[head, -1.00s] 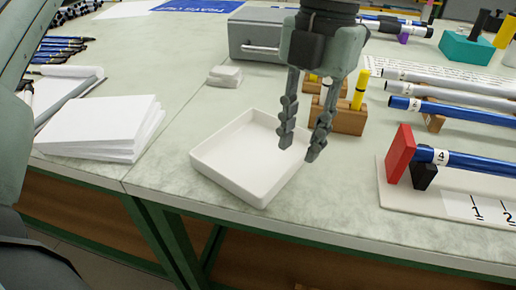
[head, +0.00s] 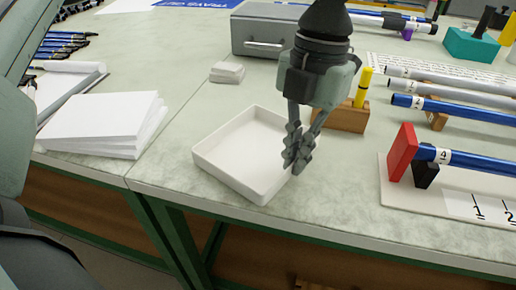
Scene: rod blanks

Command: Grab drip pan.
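The drip pan (head: 228,180) is a shallow white square tray lying flat near the front edge of the table in the head view. My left gripper (head: 297,160) reaches down from above at the pan's right corner. Its fingers are close together, with the pan's thin wall between them. The fingers hide that corner of the pan. The pan is empty and appears to rest on the table. My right gripper is not in view.
A stack of white paper (head: 100,125) lies left of the pan. A grey box (head: 262,35) and small white blocks (head: 227,72) stand behind. A wooden holder (head: 345,118) with a yellow rod and a numbered rack (head: 425,200) are to the right.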

